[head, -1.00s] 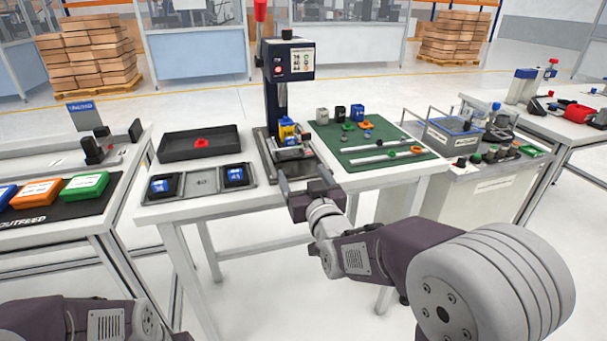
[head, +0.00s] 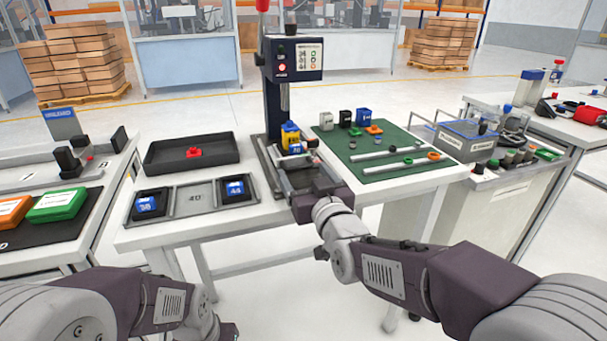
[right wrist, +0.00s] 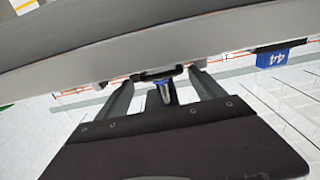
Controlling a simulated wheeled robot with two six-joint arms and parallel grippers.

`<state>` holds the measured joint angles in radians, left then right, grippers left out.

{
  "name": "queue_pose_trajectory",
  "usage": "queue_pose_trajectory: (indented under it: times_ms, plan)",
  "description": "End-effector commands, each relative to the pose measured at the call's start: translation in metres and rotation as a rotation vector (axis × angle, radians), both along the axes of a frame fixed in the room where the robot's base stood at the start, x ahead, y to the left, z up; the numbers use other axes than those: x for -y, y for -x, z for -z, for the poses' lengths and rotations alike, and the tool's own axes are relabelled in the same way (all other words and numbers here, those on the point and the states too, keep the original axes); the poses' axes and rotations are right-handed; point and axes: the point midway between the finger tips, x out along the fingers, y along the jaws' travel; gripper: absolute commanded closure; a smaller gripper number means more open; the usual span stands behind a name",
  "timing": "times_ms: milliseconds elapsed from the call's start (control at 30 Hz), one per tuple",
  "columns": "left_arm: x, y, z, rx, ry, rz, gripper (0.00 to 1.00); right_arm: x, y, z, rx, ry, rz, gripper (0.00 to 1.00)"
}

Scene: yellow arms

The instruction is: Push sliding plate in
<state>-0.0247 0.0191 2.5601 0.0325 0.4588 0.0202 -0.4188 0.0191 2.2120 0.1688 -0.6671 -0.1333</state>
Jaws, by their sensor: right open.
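The sliding plate (head: 296,160) sits low at the front of the press (head: 278,90), with a yellow-and-blue part (head: 291,140) on it under the press head. My right gripper (head: 302,180) is open at the plate's near side, with its fingers pointing toward the press. In the right wrist view, the two fingers of my right gripper (right wrist: 163,88) are spread, with a small dark and blue piece showing between them. Whether the fingers touch the plate cannot be told. My left arm shows at the lower left, but its gripper is out of view.
Left of the press stand a black tray (head: 190,152) with a red piece and a grey holder (head: 195,200) with two blue-labelled blocks. A green mat (head: 390,150) with rods and small parts lies to the right. Side tables flank the workbench.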

Motion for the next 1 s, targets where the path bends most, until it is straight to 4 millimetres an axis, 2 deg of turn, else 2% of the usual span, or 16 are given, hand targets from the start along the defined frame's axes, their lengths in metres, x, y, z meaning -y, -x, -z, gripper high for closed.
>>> queue_pose_trajectory:
  times_ms: [133, 433, 700, 733, 833, 1000]
  plan:
    - [0.0, 0.0, 0.004, 0.0, 0.0, 0.0, 0.8, -0.005, -0.017, 0.001, 0.0, 0.0, 0.0, 0.22]
    - [0.0, 0.0, 0.003, 0.0, 0.0, 0.0, 0.8, -0.006, -0.021, 0.0, 0.0, 0.0, 0.0, 0.22]
    - [0.0, 0.0, 0.003, 0.0, 0.0, 0.0, 0.8, -0.006, -0.02, 0.0, 0.0, -0.001, 0.001, 0.97]
    - [0.0, 0.0, 0.003, 0.0, 0.0, 0.0, 0.8, -0.006, -0.02, 0.0, 0.0, -0.001, 0.001, 1.0]
    - [0.0, 0.0, 0.002, 0.0, 0.0, 0.0, 0.8, -0.008, -0.025, -0.001, -0.001, -0.001, 0.002, 1.0]
    - [0.0, 0.0, -0.004, 0.0, 0.0, 0.0, 0.8, -0.016, -0.051, -0.002, -0.002, -0.002, 0.003, 1.0]
